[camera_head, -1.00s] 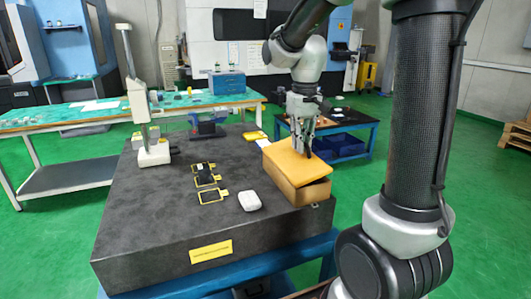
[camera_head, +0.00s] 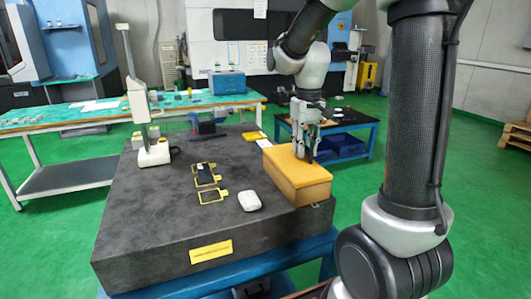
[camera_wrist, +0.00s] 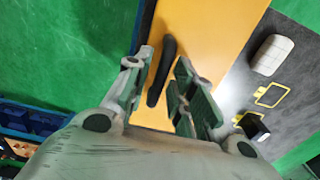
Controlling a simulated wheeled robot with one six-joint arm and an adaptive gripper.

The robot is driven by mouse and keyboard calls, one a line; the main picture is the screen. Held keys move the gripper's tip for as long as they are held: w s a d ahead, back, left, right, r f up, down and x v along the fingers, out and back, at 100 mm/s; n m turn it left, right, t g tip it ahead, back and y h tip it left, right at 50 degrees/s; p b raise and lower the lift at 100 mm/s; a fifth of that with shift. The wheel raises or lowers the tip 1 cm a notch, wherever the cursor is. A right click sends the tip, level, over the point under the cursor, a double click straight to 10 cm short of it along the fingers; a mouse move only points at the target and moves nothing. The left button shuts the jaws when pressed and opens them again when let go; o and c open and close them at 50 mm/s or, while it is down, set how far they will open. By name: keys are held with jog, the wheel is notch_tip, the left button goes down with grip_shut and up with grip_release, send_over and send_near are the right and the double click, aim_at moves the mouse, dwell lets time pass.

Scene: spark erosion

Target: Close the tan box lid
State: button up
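The tan box (camera_head: 305,193) stands at the right edge of the dark granite slab. Its orange-tan lid (camera_head: 283,160) lies level on the box, with no gap visible along the near side. The lid also fills the upper middle of the wrist view (camera_wrist: 205,40), with a slim black handle (camera_wrist: 161,70) on it. Whether the fingertips touch the lid is unclear.
On the slab (camera_head: 150,225) are a white rounded case (camera_head: 249,201), yellow-framed dark pieces (camera_head: 205,175) and a white-based stand (camera_head: 154,152). A blue table (camera_head: 345,145) stands behind the box. The slab's front left is clear.

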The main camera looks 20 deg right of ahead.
jog(key=shift+r, duration=0.15)
jog(key=shift+r, duration=3.4)
jog(key=shift+w, duration=0.1)
jog(key=s+f, duration=0.2)
jog(key=s, duration=0.1)
jog(key=shift+f, duration=0.2)
jog(key=s+r+t, duration=0.2)
jog(key=s+t, duration=0.2)
jog(key=s, duration=1.2)
jog(key=shift+a, duration=0.4)
